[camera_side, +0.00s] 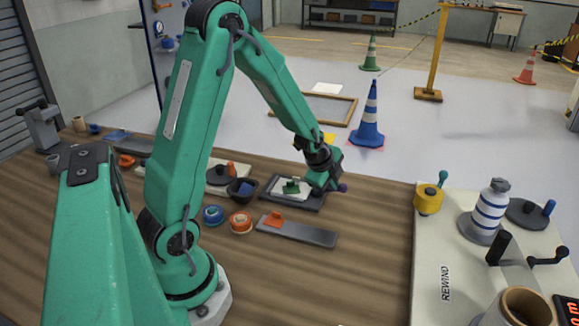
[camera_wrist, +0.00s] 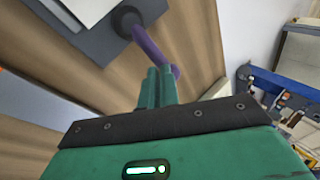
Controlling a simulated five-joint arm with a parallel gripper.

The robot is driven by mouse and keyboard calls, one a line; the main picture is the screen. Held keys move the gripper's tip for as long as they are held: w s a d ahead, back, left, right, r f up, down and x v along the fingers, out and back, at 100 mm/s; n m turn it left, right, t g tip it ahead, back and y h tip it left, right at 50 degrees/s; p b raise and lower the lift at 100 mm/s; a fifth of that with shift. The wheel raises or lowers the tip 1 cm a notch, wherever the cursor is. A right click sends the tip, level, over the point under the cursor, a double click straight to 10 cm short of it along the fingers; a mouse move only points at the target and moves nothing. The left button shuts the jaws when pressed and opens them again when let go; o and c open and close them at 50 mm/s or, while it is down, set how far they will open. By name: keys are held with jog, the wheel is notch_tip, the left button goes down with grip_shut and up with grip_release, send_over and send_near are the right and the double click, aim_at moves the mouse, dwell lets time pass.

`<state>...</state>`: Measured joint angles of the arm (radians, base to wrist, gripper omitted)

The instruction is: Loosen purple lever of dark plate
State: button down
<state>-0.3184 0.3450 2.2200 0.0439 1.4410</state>
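The dark plate (camera_side: 290,204) lies on the wooden bench in the side view, with a white sheet and a small green lever on it. Its purple lever (camera_side: 342,187) shows at the right, beside my gripper (camera_side: 325,183). In the wrist view the dark plate (camera_wrist: 100,42) is at the upper left. The purple lever (camera_wrist: 150,47) runs from a dark round pivot at the plate's corner down to my gripper's fingertips (camera_wrist: 158,72). The two green fingers are close together with no clear gap. The lever's end shows just right of them; I cannot tell whether they touch it.
A grey plate with an orange lever (camera_side: 300,232) lies in front. Blue (camera_side: 213,215) and orange (camera_side: 240,222) tape rolls and a dark bowl (camera_side: 241,190) sit left. A pale rewind table (camera_side: 430,250) stands right. Bare bench lies between it and the plates.

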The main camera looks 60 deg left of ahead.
jog(key=shift+s+d+f, duration=0.1)
jog(key=shift+s+d, duration=0.05)
jog(key=shift+d, duration=0.15)
jog(key=shift+s+d+r, duration=0.4)
jog(key=shift+s+r, duration=0.35)
jog(key=shift+s, duration=0.05)
jog(key=d+v, duration=0.1)
jog(key=v, duration=1)
jog(key=shift+d, duration=0.1)
jog(key=s+d+r+n+h, duration=0.1)
jog(key=s+d+r+n, duration=0.3)
jog(key=s+d+n, duration=0.1)
jog(key=s+d+r+n+h, duration=0.1)
jog(key=s+d+r+n, duration=0.3)
jog(key=s+n, duration=0.3)
jog(key=shift+s+d+r+n, duration=0.15)
jog(key=shift+s+d+n, duration=0.25)
jog(key=shift+s, duration=0.35)
